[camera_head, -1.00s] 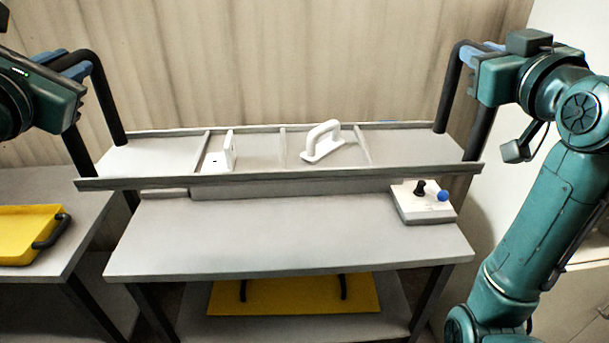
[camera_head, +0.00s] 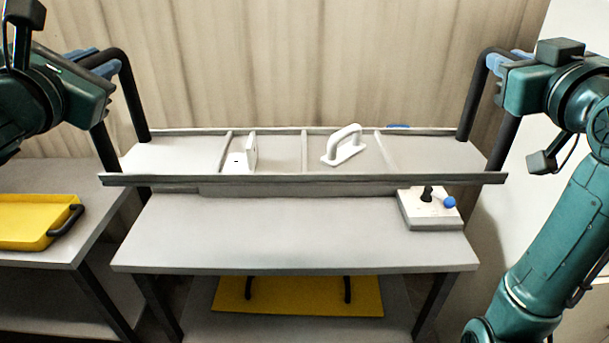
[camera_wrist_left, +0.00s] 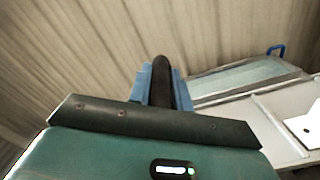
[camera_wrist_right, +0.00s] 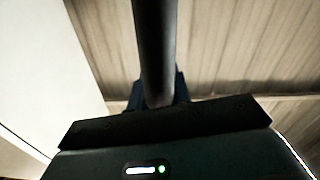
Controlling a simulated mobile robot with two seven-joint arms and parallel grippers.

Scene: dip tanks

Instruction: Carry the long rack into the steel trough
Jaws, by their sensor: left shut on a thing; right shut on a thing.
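The long rack (camera_head: 300,179) is a wide grey tray with dividers and a tall black handle at each end. It spans across the table, seemingly raised above its rear part. My left gripper (camera_head: 102,60) is shut on its left handle (camera_head: 132,95); blue fingers flank the black bar in the left wrist view (camera_wrist_left: 163,85). My right gripper (camera_head: 503,60) is shut on the right handle (camera_head: 474,98), also seen in the right wrist view (camera_wrist_right: 155,50). A metallic container with a blue handle, possibly the steel trough (camera_wrist_left: 240,78), shows beyond the rack; the rack mostly hides it in the head view.
A white block (camera_head: 245,155) and a white handle-shaped piece (camera_head: 344,146) lie in the rack. A control box (camera_head: 415,213) with a black knob and blue ball stands at the table's (camera_head: 290,240) right. The table front is clear. A yellow tray (camera_head: 25,222) sits at left.

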